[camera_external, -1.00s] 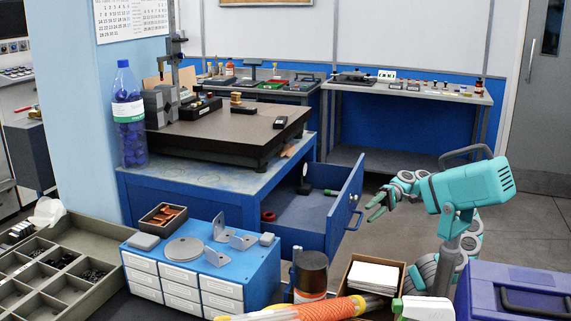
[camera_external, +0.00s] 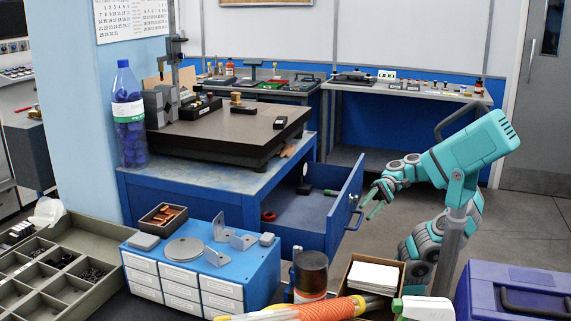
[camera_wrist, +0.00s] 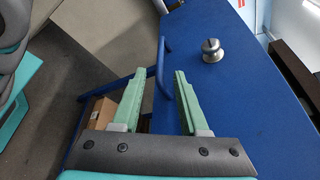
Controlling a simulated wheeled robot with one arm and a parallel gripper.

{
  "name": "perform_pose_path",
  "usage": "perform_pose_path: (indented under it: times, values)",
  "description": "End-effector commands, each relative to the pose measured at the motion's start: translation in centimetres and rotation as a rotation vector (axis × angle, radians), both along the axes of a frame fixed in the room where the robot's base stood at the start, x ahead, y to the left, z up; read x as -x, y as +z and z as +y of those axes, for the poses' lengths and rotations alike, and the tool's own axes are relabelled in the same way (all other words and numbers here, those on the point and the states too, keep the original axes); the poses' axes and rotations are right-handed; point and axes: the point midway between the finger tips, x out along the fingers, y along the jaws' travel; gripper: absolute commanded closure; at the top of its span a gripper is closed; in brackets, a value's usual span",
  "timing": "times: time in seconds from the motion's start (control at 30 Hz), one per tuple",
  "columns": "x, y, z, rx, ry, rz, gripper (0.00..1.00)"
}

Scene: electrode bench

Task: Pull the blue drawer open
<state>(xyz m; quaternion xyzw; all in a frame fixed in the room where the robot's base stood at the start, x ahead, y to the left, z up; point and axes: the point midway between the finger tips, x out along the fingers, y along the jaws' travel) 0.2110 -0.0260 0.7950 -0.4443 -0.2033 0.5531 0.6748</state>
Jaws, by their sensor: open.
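The blue drawer (camera_external: 341,218) under the workbench stands open, pulled out to the right, with its inside visible. Its front has a blue bar handle (camera_external: 357,214). My gripper (camera_external: 369,208) is open, just to the right of the drawer front, with its green fingers reaching toward the handle. In the wrist view my gripper (camera_wrist: 158,72) is open, and the blue handle (camera_wrist: 161,68) shows between the two fingertips. I cannot tell whether the fingers touch it. A round metal knob (camera_wrist: 212,50) sits on the blue surface right of the fingers.
The drawer holds a red ring (camera_external: 268,216) and a green-handled tool (camera_external: 326,192). A cardboard box (camera_external: 348,277) with white sheets, a dark-topped can (camera_external: 311,275) and a purple case (camera_external: 520,295) stand in front.

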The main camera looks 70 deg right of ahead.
Motion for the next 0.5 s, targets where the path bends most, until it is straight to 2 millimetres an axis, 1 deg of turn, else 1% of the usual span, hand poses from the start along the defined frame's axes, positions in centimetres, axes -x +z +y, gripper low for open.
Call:
perform_pose_path:
  times: [0.03,0.1,0.2,0.33,0.5]
  values:
    - [-0.2,-0.2,0.9,0.001,0.004,0.0,0.56]
    - [-0.5,-0.4,2.0,-0.001,0.008,0.001,0.56]
    - [-1.0,-0.7,3.1,-0.001,0.003,-0.001,0.56]
    - [-1.3,-0.9,4.2,-0.001,0.004,-0.001,0.56]
    - [-1.5,-1.1,4.8,-0.001,0.003,0.0,0.56]
